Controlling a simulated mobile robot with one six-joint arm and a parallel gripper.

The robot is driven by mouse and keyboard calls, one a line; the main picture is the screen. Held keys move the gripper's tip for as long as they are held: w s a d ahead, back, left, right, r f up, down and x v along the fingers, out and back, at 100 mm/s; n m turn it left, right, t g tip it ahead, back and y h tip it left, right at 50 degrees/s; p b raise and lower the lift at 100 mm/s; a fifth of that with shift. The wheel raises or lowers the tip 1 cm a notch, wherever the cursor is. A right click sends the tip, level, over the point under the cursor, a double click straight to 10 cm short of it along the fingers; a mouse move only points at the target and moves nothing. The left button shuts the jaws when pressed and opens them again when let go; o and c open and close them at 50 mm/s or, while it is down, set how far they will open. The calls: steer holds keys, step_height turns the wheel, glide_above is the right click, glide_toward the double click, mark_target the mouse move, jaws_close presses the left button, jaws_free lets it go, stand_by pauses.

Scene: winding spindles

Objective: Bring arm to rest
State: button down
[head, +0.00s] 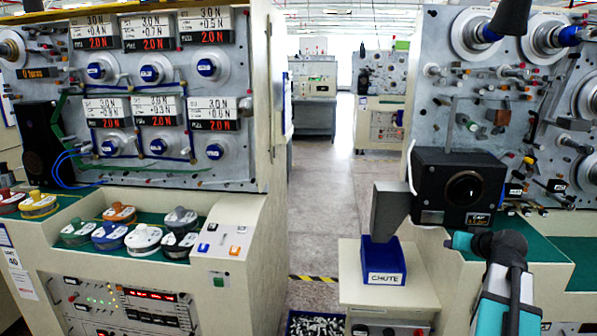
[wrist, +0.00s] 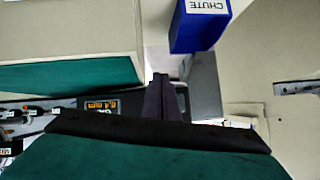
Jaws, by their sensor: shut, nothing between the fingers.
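My gripper (wrist: 160,78) shows in the wrist view as two dark narrow fingers pressed together, with nothing between them. My arm (head: 497,275), teal and grey, rises at the lower right of the head view, in front of the right-hand machine. My fingertips cannot be made out clearly in the head view. In the wrist view the fingers point towards the area beside the blue CHUTE bin (wrist: 200,25) and appear apart from it.
The blue bin (head: 384,262) stands on a cream cabinet (head: 350,285) below a grey chute (head: 389,208). A black box (head: 460,185) labelled CAP is near my arm. Spools (head: 143,240) sit on the left machine's green shelf.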

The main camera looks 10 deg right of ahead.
steer(key=w+a+f+n+g+y, duration=0.1)
steer(key=w+a+f+g, duration=0.1)
steer(key=a+f, duration=0.75)
steer(key=w+a+f+n+g+y, duration=0.1)
steer(key=a+f+g+y, duration=0.1)
steer(key=a+f, duration=0.75)
steer(key=s+a+f+n+g, duration=0.1)
steer(key=s+a+f+g, duration=0.25)
steer(key=a+f, duration=0.55)
steer(key=s+a+f+n+g, duration=0.15)
steer(key=s+a+f, duration=0.25)
steer(key=a+f, duration=0.5)
steer(key=s+a+f+g+h, duration=0.1)
steer(key=s+a+f+g, duration=0.1)
steer(key=s+a+f, duration=0.35)
steer(key=s+f+g, duration=0.2)
steer(key=s+f, duration=0.3)
steer(key=s, duration=0.3)
steer(key=s+f+g, duration=0.2)
steer(key=s+f, duration=0.3)
steer(key=s, duration=0.4)
steer(key=s+a+f+g, duration=0.1)
steer(key=s+f+g, duration=0.1)
steer(key=s+f, duration=0.4)
steer(key=s, duration=0.3)
steer(key=shift+a+n, duration=0.1)
steer(key=shift+n, duration=0.15)
